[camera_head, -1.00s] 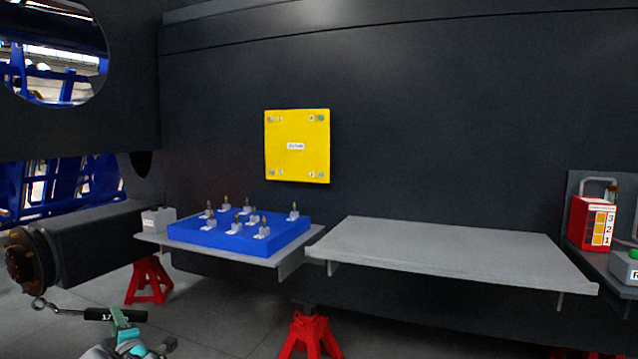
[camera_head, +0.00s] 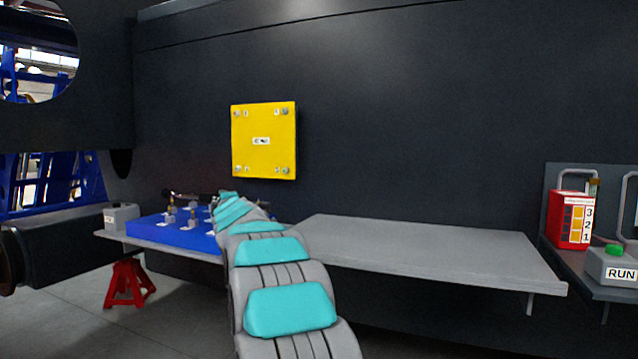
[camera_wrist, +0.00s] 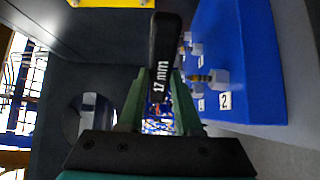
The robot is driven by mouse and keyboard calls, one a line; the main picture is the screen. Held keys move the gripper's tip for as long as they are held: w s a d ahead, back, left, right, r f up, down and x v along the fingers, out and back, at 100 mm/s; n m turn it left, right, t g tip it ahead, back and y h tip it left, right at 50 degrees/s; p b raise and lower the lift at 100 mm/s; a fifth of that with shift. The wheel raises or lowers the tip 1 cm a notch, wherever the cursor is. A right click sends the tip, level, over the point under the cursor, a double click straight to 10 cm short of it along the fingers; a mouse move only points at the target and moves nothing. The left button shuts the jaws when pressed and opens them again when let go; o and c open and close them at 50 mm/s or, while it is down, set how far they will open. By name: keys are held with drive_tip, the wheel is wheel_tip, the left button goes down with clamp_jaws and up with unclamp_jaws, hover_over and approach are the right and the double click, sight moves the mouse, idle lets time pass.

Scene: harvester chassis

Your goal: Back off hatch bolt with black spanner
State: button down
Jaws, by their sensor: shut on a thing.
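The yellow hatch (camera_head: 264,141) is fixed on the dark chassis wall, with a bolt at each corner, such as the lower left bolt (camera_head: 239,170). My gripper (camera_wrist: 160,100) is shut on the black spanner (camera_wrist: 163,50), whose handle reads "17 mm" in the wrist view. In the head view the spanner (camera_head: 180,195) lies roughly level above the blue tray, below the hatch and apart from it. The spanner's working end is hard to make out.
The blue tray (camera_head: 150,229) with several small labelled blocks sits on the left shelf, close beside my gripper. A bare grey shelf (camera_head: 430,250) is at the right. A red lock box (camera_head: 570,220) and a RUN button box (camera_head: 612,266) stand far right.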

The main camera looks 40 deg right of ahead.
drive_tip(key=s+d+r+m+g+h, duration=0.2)
drive_tip(key=s+d, duration=0.5)
drive_tip(key=d, duration=0.4)
drive_tip(key=s+d+r+m+g+h+b, duration=0.1)
drive_tip(key=s+d+r+m+g+h, duration=0.1)
drive_tip(key=s+d, duration=0.5)
drive_tip(key=d+r+h, duration=0.1)
drive_tip(key=d+h, duration=0.1)
drive_tip(key=d, duration=0.1)
drive_tip(key=shift+s+d+r, duration=0.35)
drive_tip(key=shift+d+r, duration=0.05)
